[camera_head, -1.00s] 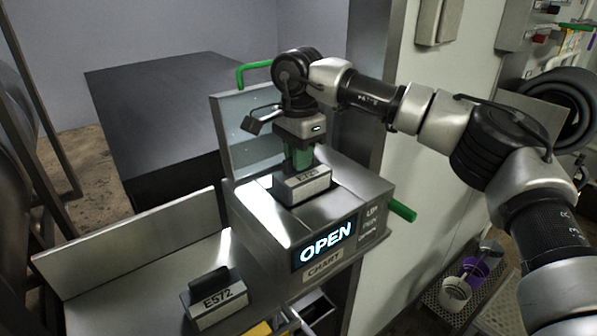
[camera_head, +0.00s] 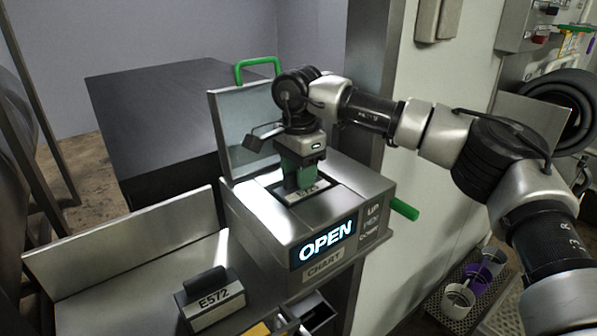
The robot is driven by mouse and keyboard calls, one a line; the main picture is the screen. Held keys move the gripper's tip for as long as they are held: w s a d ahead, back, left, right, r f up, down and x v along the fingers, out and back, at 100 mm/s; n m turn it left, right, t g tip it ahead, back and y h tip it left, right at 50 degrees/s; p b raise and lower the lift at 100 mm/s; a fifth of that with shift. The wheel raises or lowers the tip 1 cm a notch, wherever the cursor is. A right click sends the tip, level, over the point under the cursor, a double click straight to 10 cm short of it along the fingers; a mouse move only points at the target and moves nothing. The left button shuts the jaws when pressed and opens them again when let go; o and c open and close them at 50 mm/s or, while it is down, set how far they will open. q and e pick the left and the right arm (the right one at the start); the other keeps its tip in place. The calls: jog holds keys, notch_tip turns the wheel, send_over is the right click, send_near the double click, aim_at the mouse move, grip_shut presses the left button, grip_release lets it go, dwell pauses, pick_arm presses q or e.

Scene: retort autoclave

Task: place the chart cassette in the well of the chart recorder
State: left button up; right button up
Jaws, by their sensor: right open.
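The chart recorder (camera_head: 255,215) is a metal box with its lid (camera_head: 240,130) raised and a lit display (camera_head: 327,241) reading OPEN. The chart cassette (camera_head: 307,192) sits down in the well in its top, with only its upper part and a small label showing; the label is too small to read surely. My right gripper (camera_head: 302,178) is over the well, pointing down, its green fingers open around the cassette's top. The fingers hide much of the cassette and its handle. My left gripper is not in view.
A second cassette, labelled E572 (camera_head: 216,308), with a black grip, stands on the metal bench (camera_head: 130,285) left of the recorder. A green handle (camera_head: 404,209) sticks out on the recorder's right side. A rack with cups (camera_head: 459,300) is at lower right.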

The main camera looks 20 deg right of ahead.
jog(key=shift+r, duration=0.25)
notch_tip(320, 180, up, 12)
jog(key=b, duration=0.2)
jog(key=shift+f, duration=0.1)
dwell(0.3)
